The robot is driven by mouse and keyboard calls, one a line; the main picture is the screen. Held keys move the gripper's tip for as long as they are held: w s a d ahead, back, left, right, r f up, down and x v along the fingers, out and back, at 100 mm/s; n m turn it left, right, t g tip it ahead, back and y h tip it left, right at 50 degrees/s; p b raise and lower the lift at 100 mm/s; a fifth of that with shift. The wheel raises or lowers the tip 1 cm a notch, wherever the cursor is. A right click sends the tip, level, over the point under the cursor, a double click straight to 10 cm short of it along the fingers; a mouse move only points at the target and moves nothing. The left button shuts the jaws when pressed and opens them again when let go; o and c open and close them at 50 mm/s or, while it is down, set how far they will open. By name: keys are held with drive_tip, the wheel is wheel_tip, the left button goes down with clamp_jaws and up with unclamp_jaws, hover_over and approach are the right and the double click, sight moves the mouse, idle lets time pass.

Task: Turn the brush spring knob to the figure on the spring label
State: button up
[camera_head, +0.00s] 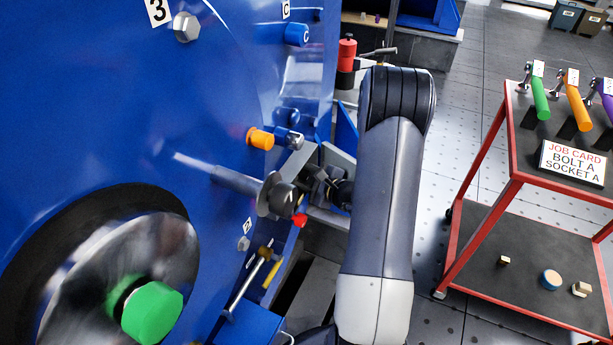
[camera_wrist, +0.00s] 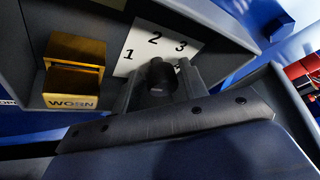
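The black brush spring knob (camera_wrist: 160,76) stands in the middle of the wrist view, in front of a white dial plate (camera_wrist: 158,42) with the figures 1, 2 and 3. My gripper (camera_wrist: 160,88) has one finger on each side of the knob. The right finger looks close against it; I cannot tell whether both fingers touch. I cannot make out which figure the knob points to. In the head view my gripper (camera_head: 318,185) reaches into the grey box on the blue motor's side, and the knob is hidden. I cannot identify a spring label with a readable figure.
A brass block (camera_wrist: 75,72) with a "WORN" label (camera_wrist: 72,103) sits left of the dial. The blue motor housing (camera_head: 110,110) fills the left of the head view, with a green-hubbed wheel (camera_head: 152,312). A red-framed cart (camera_head: 490,160) stands right, with clear floor between.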

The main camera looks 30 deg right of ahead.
drive_tip(key=c, duration=0.7)
drive_tip(key=shift+r, duration=0.1)
drive_tip(key=shift+r+m+g+y+p, duration=0.1)
drive_tip(key=shift+m+g+y+p, duration=0.25)
drive_tip(key=shift+m+p, duration=0.35)
drive_tip(key=shift+d+m+g+p, duration=0.1)
drive_tip(key=shift+m+g+p, duration=0.45)
drive_tip(key=shift+p, duration=0.25)
drive_tip(key=shift+m+y, duration=0.35)
drive_tip(key=o, duration=1)
drive_tip(key=shift+c, duration=0.2)
